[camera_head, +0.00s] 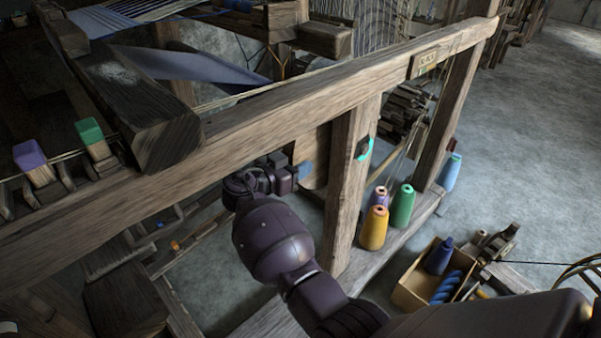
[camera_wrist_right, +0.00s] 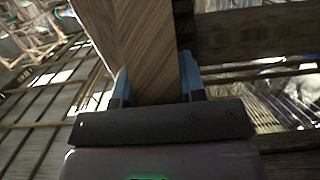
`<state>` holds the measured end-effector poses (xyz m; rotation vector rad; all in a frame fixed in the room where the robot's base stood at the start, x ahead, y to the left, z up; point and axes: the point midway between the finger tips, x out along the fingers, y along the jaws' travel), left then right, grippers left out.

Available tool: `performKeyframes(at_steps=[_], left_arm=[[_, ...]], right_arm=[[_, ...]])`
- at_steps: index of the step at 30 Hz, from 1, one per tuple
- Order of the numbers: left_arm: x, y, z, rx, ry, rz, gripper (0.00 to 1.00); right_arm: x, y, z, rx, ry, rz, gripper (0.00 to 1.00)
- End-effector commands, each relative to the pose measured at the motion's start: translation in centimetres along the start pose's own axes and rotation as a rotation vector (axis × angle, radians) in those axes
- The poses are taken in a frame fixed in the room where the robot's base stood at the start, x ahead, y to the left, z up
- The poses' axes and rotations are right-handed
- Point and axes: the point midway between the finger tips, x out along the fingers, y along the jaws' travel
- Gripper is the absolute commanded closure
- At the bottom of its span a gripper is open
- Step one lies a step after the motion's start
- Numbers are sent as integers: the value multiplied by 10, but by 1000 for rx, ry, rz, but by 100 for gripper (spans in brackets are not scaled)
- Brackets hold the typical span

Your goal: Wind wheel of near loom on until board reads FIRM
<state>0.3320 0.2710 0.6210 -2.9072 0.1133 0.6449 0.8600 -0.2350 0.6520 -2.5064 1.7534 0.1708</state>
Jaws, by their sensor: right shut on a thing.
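The near loom (camera_head: 250,110) is a frame of worn wooden beams and posts. A small board (camera_head: 424,63) is fixed to its top beam, towards the right; its lettering is too small to read surely. My right gripper (camera_head: 306,171) reaches under the beam, left of the front post. In the right wrist view its blue fingers (camera_wrist_right: 155,88) are shut on a flat wooden piece (camera_wrist_right: 140,45), one on each side. I cannot tell whether this piece belongs to the wheel. A dark knob with a cyan arc (camera_head: 364,148) sits on the post. My left gripper is out of view.
Several yarn cones, including a yellow one (camera_head: 373,228) and a green one (camera_head: 402,207), stand on the lower rail right of the post. A box (camera_head: 408,291) with blue yarn is on the floor. Purple-topped and green-topped blocks (camera_head: 90,132) are at left. The floor at right is open.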

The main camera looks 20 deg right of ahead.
Motion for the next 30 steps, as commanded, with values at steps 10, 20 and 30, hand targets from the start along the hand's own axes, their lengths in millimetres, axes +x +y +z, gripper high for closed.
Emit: performKeyframes(at_steps=[10, 20, 30], left_arm=[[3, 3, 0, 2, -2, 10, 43], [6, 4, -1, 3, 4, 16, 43], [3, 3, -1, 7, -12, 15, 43]], right_arm=[[-2, 1, 0, -1, -17, 2, 100], [-2, 1, -1, 0, -15, 2, 37], [-20, 1, -4, 1, -15, 1, 37]])
